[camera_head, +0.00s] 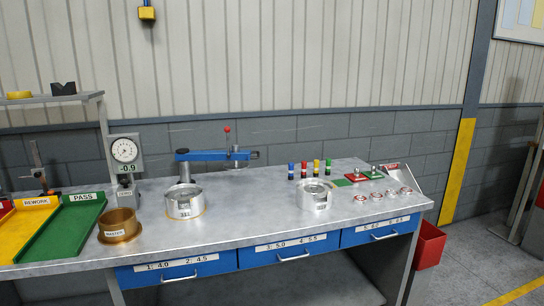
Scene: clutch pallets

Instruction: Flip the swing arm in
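The blue swing arm (207,156) stands at the back of the grey metal workbench (258,228). Its bar lies level and reaches to the left from a post. A lever with a red knob (227,130) rises near its right part. A silver round part (185,203) sits on the bench in front of the arm's left end. A silver stub hangs from that end, just behind or above the part; I cannot tell if they touch. A second silver round part (315,195) stands to the right. My gripper is not in view.
A dial gauge (125,152) and a brass master ring (119,225) stand left, by green PASS (73,227) and yellow REWORK (31,226) trays. Several coloured cylinders (304,170) and small metal pieces (377,196) are at right. Blue drawers (280,250) line the front. A red bin (429,245) is at right.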

